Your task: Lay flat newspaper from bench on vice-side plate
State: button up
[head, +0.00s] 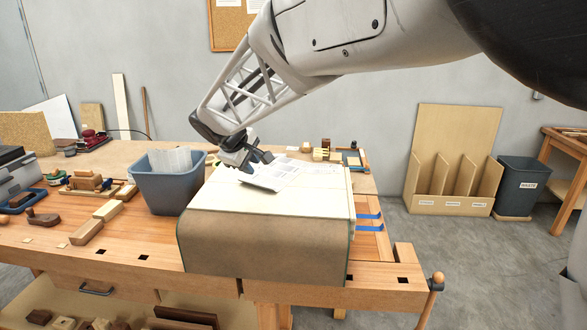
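A printed newspaper sheet (268,178) is at the far part of a cream-topped block, directly below my gripper (254,165), and looks slightly tilted. My gripper points down at the upper left edge of the sheet. Its fingertips are small and partly overlap the paper, so I cannot tell whether they are shut on it. The cream top surface (270,203) is bare towards the front, above a brown curved front face (262,246). I cannot make out separate plates.
A blue-grey bin (168,187) holding pale paper stands close left of the block. Wooden tools and blocks (95,186) crowd the bench's left side. Blue strips (369,216) lie right of the block. A vice handle (434,290) sticks out at the front right corner.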

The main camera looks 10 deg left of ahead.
jog(key=s+d+m+g, duration=0.1)
jog(key=s+d+m, duration=0.1)
jog(key=s+d, duration=0.5)
jog(key=s+d+r+m+g, duration=0.1)
jog(key=s+d+m, duration=0.25)
jog(key=d, duration=0.75)
jog(key=s+d+m+g, duration=0.1)
jog(key=s+d, duration=0.5)
jog(key=d, duration=0.3)
jog(key=s+d+f+m+y, duration=0.1)
jog(key=s+d+f+m, duration=0.1)
jog(key=s, duration=0.5)
jog(key=s+d+f+m, duration=0.2)
jog(key=s+d, duration=0.3)
jog(key=s, duration=0.2)
jog(key=s+d+f+m+y, duration=0.1)
jog(key=s+d+f+m, duration=0.2)
jog(key=s, duration=0.4)
jog(key=shift+s+d+g+y, duration=0.3)
jog(key=shift+s+d+g, duration=0.1)
jog(key=shift+d, duration=0.2)
jog(key=shift+c, duration=1)
